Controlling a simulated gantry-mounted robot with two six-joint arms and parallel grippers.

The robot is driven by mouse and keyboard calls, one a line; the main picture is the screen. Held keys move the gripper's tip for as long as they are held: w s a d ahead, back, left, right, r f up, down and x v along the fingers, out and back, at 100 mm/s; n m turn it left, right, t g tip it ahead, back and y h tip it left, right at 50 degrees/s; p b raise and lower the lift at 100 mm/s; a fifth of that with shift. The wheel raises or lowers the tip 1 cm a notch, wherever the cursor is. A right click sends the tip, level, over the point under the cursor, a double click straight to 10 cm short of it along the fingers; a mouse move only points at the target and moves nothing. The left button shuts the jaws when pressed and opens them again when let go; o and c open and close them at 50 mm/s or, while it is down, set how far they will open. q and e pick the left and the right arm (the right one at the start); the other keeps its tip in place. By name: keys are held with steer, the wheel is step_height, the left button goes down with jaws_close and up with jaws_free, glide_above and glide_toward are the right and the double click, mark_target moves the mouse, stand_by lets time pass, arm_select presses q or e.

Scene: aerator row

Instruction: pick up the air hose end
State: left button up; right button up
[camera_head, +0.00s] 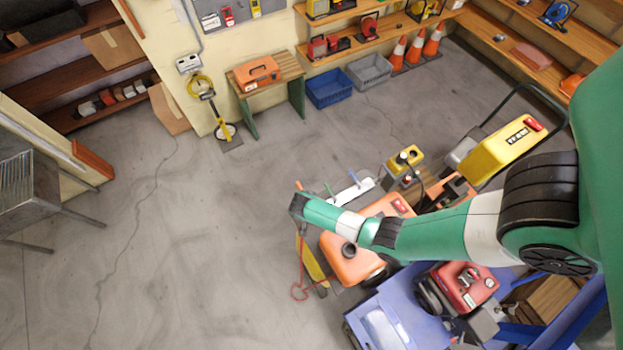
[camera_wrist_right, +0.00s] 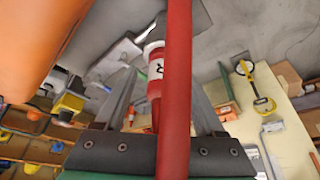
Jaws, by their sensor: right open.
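In the right wrist view, a thick red hose (camera_wrist_right: 178,120) runs upright across the picture, close to the camera. Behind it is a red and white cylindrical fitting (camera_wrist_right: 155,78) with a dark letter, seen between the fingers of my right gripper (camera_wrist_right: 162,85). The gripper is open, and a gap shows on both sides of the fitting. I cannot tell whether it touches the hose. In the head view, a thin red hose (camera_head: 301,272) hangs below the end of my right arm and loops near the floor; its upper end is hidden. My left gripper is not in view.
An orange machine (camera_head: 352,266) stands beside the hose, close to my right arm. A blue cart (camera_head: 385,318) with a red engine (camera_head: 466,284) stands below it. A yellow machine (camera_head: 500,150) is behind the arm. The grey floor (camera_head: 190,260) to the left is clear.

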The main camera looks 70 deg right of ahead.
steer(key=shift+f, duration=0.15)
steer(key=shift+c, duration=0.3)
jaws_close()
